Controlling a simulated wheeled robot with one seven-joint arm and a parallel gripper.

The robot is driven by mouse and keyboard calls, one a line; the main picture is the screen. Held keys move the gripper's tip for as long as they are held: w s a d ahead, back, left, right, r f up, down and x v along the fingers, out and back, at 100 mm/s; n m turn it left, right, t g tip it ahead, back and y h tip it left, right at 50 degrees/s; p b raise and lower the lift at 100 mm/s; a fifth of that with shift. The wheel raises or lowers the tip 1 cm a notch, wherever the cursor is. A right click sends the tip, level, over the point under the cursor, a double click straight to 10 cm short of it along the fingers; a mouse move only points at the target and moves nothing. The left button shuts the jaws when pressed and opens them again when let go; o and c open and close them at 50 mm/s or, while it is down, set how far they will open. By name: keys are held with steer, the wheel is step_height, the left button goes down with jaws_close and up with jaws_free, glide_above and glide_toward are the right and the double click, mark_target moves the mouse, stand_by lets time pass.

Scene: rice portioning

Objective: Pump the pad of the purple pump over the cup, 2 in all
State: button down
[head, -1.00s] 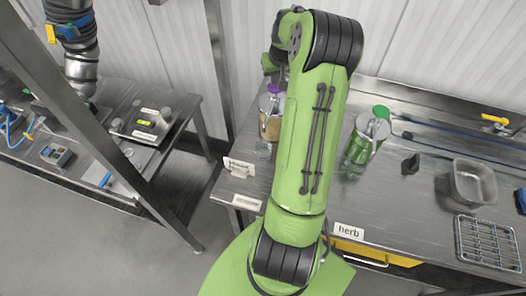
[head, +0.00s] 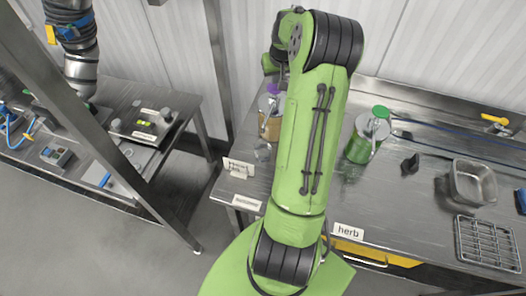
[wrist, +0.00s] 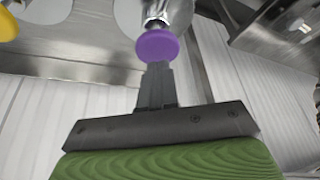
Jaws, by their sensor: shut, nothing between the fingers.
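The purple pump's pad (wrist: 157,45) is a round purple knob on a shiny metal neck, near the top of the wrist view. In the head view the purple pad (head: 273,89) shows at the left edge of my arm, above a tan-filled dispenser (head: 269,127). My gripper (wrist: 156,70) is shut and empty, its fingertips right at the pad; I cannot tell whether they press it. In the head view my arm hides the gripper. A clear cup (head: 262,151) appears to stand in front of the dispenser, small and hard to make out.
A dispenser with green contents and a green pad (head: 380,112) stands right of my arm. A metal pan (head: 472,182) and a wire rack (head: 487,243) lie farther right. A small white sign (head: 238,166) stands at the table's left edge. A side table (head: 185,103) is at left.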

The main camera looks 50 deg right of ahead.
mark_target(275, 88)
steer(key=shift+f, duration=0.15)
stand_by(0.4)
steer(key=shift+s+a+f+b, duration=0.1)
steer(key=shift+s+f+b, duration=0.05)
steer(key=shift+f+b, duration=1.6)
steer(key=shift+r, duration=0.1)
steer(key=shift+r+p, duration=1.45)
steer(key=shift+r, duration=0.3)
steer(key=shift+f, duration=0.1)
